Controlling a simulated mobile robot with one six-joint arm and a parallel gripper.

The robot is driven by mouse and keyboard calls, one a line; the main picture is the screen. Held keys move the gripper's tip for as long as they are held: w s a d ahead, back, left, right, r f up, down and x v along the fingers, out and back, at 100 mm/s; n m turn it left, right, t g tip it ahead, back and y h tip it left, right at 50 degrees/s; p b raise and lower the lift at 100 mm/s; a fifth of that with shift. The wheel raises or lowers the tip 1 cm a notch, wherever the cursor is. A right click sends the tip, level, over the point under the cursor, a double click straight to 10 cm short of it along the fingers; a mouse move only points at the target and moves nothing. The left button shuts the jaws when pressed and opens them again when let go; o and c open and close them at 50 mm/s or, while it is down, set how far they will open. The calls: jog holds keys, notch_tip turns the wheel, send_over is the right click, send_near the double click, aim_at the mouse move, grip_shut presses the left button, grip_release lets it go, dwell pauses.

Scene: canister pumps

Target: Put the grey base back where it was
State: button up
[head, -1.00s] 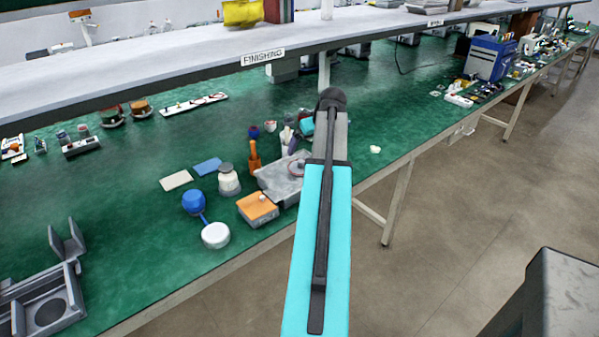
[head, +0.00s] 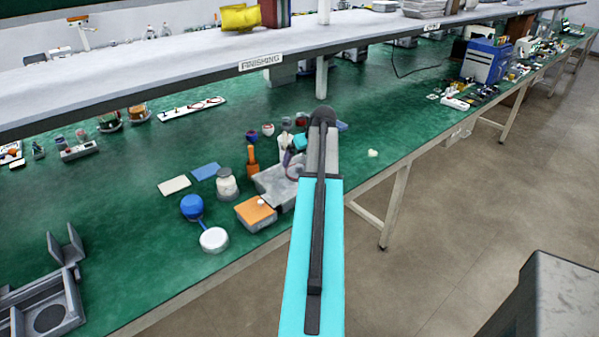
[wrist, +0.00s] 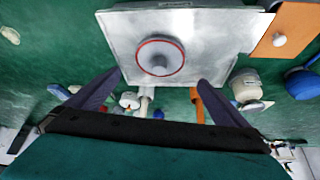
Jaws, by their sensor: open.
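A flat grey plate-like piece (head: 270,182), the only thing I take for the grey base, lies on the green bench, partly hidden by my arm in the head view. In the wrist view this grey plate (wrist: 205,45) fills the upper middle, with a red-ringed grey disc (wrist: 160,58) on it. My gripper (wrist: 155,84) is open, its two dark fingers spread wide near the plate's lower edge in the wrist view. Nothing shows held between them. I cannot tell whether they touch the plate.
An orange block with a white knob (head: 257,216) sits close beside the plate. A pale canister (head: 227,185), an orange bottle-like piece (head: 252,162) and a blue ball (head: 192,207) stand nearby. The shelf (head: 180,75) overhangs the bench's rear.

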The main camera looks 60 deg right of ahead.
aim_at(299, 165)
jog(key=shift+x, duration=1.45)
jog(key=shift+p, duration=0.3)
jog(key=shift+p+x, duration=1.05)
jog(key=shift+x, duration=1.5)
jog(key=shift+d, duration=0.1)
jog(key=c, duration=1.2)
jog(key=shift+o, duration=0.2)
jog(key=shift+r, duration=0.15)
